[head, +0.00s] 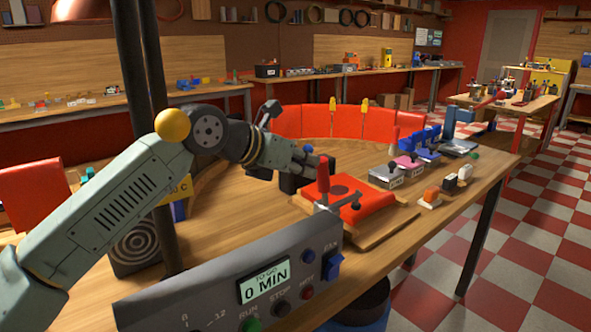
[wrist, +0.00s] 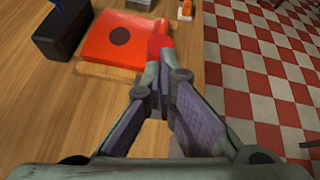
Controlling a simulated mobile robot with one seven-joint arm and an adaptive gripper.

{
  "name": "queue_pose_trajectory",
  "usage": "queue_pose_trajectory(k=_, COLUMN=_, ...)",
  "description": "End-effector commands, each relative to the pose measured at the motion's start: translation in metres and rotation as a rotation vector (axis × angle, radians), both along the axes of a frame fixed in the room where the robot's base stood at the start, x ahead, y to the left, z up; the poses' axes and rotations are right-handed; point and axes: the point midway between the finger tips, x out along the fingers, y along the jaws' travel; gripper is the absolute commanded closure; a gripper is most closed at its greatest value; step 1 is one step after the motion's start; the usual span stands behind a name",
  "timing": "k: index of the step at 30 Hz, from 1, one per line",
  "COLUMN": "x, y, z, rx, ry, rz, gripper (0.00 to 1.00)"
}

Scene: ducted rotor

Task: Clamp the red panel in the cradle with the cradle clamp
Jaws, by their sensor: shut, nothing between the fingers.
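The red panel (head: 372,203) lies in the wooden cradle (head: 396,226) on the bench. It has a dark round spot, which also shows on the panel in the wrist view (wrist: 95,40). The cradle clamp (head: 323,173) has a red handle that stands upright at the cradle's near left side. The handle also shows just past my fingertips in the wrist view (wrist: 158,42). My gripper (head: 317,160) is shut and empty, right beside the top of the handle. I cannot tell whether it touches the handle. The clamp's pressing end is hard to make out.
A grey control box (head: 245,285) with a display and buttons stands in front. Labelled grey and pink blocks (head: 386,176) and small orange and white parts (head: 431,195) sit right of the cradle. Curved red panels (head: 350,120) stand behind. A dark block (wrist: 62,32) is left of the panel.

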Motion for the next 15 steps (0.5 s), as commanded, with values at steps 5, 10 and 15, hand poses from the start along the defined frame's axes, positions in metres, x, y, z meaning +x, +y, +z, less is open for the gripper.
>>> queue_pose_trajectory(k=5, x=-0.007, y=0.012, z=-0.005, rx=-0.001, ry=0.002, rz=0.002, gripper=1.0)
queue_pose_trajectory(k=10, x=-0.022, y=0.031, z=-0.021, rx=-0.005, ry=0.003, rz=0.002, gripper=1.0)
queue_pose_trajectory(k=15, x=-0.035, y=0.048, z=-0.046, rx=-0.006, ry=0.004, rz=0.002, gripper=1.0)
